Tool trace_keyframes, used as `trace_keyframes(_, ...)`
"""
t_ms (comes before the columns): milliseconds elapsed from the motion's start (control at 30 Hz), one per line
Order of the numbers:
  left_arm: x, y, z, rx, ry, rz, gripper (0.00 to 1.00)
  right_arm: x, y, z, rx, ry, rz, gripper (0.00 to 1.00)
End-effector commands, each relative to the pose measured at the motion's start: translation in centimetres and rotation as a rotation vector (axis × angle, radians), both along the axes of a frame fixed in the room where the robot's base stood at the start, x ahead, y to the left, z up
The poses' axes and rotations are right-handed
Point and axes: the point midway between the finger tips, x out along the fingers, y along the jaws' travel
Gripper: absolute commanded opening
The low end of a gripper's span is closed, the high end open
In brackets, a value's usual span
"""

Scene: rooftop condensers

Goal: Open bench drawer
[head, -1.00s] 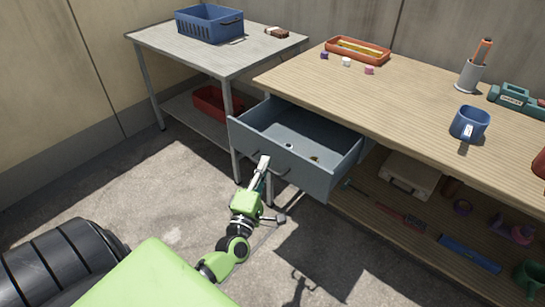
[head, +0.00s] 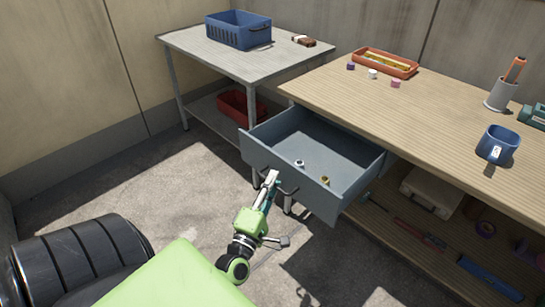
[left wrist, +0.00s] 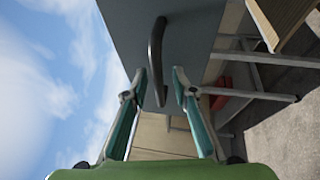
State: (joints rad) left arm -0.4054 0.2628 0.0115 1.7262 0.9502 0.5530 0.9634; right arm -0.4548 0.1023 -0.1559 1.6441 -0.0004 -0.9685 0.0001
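The grey-blue bench drawer (head: 314,198) stands well out from the left end of the wooden bench (head: 400,110) in the head view, its inside showing. Its dark bar handle (left wrist: 154,62) shows on the grey drawer front (left wrist: 190,30) in the left wrist view. My left gripper (head: 269,179) is at the drawer front by the handle. In the left wrist view its two fingers (left wrist: 160,76) are apart, with the handle showing between them and a gap on each side. My right gripper is not in view.
Two small fittings (head: 300,164) lie in the drawer. A metal side table (head: 225,60) with a blue crate (head: 238,31) stands left of the bench. A blue mug (head: 497,145) and an orange tray (head: 386,62) are on the bench. Concrete floor is clear left of the drawer.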

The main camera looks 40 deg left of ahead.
Motion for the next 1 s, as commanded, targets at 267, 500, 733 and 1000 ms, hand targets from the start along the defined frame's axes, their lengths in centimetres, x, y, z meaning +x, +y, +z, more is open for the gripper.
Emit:
trace_keyframes(267,-0.1,0.0,0.0,0.000,-0.001,0.001,0.25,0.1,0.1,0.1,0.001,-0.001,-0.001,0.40)
trace_keyframes(500,-2.8,-0.8,-0.6,-0.001,0.003,0.001,0.25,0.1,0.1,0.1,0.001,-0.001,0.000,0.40)
trace_keyframes(733,-7.4,-2.4,-1.5,0.000,0.004,0.001,0.25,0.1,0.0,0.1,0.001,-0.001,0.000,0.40)
trace_keyframes(1000,-10.8,-3.5,-2.1,0.000,0.000,0.001,0.25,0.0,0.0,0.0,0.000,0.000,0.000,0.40)
